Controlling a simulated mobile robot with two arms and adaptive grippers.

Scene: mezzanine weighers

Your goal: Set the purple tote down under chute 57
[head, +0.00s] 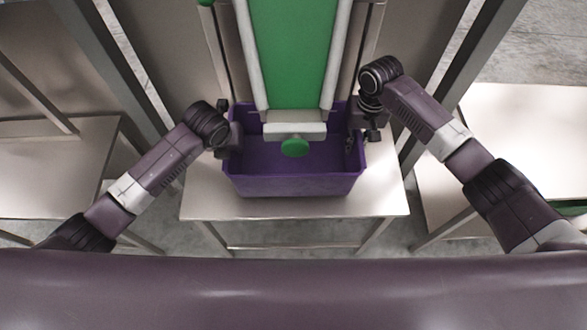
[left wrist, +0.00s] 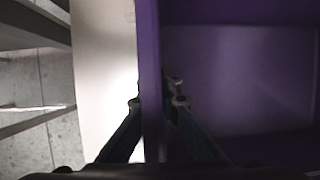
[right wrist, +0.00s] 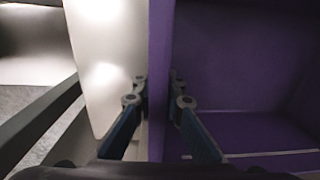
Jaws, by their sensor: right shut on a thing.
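The purple tote (head: 290,186) is upright and looks empty, under the lower end of a chute with a green bed (head: 292,50). No chute number is readable. The tote is over a pale table (head: 290,208); I cannot tell if it touches the top. My left gripper (head: 233,140) is shut on the tote's left wall, a finger on each side; the wall also shows in the left wrist view (left wrist: 150,60). My right gripper (head: 362,135) is shut on the right wall, which shows in the right wrist view (right wrist: 161,60).
A green knob (head: 294,147) on the chute's pale end bar (head: 295,130) overhangs the tote's inside. Grey posts (head: 460,70) flank the bay. Other pale tables stand at the left (head: 60,165) and right (head: 520,130). Bare table shows on both sides of the tote.

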